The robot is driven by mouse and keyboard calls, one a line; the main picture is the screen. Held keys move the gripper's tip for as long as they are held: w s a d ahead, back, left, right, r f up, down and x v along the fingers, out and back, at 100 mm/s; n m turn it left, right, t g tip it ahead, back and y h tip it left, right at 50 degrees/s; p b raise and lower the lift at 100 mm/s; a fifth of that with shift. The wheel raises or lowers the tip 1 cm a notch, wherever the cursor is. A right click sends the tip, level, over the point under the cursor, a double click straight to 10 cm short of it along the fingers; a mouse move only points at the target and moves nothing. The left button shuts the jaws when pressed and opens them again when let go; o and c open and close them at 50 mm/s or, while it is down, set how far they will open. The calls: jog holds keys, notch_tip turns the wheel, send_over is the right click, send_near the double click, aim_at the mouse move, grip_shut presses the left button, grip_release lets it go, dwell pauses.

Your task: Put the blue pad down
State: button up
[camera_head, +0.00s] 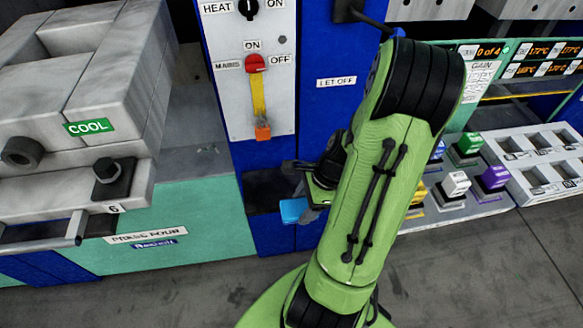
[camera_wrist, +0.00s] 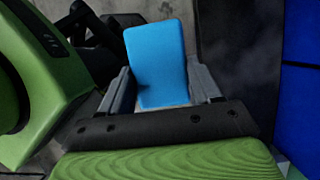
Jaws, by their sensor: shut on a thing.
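The blue pad (camera_wrist: 158,62) is a flat, light blue slab between the two grey fingers of my gripper (camera_wrist: 163,88) in the wrist view. The gripper is shut on it. In the head view the blue pad (camera_head: 293,210) shows as a small blue piece at the end of my gripper (camera_head: 308,205), in front of the dark lower part of the blue press column. Nothing is seen under the pad there. My green arm hides part of the gripper and what lies behind it.
A grey press (camera_head: 110,110) labelled COOL stands at the left. The blue column (camera_head: 335,120) bears a control panel (camera_head: 250,60) with a red lever. At the right are a grey tray (camera_head: 450,208) with coloured blocks and a grey rack (camera_head: 540,165) with square openings. Bare floor (camera_head: 480,270) lies in front.

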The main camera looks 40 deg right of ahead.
send_over(288, 184)
jog(key=s+d, duration=0.1)
jog(key=shift+s+f+b, duration=0.1)
jog(key=shift+f+b, duration=0.55)
jog(key=shift+f, duration=0.3)
notch_tip(288, 184, down, 6)
jog(key=shift+d+r+b, duration=0.1)
jog(key=shift+b, duration=0.9)
jog(key=o, duration=0.9)
jog(key=shift+o, duration=0.2)
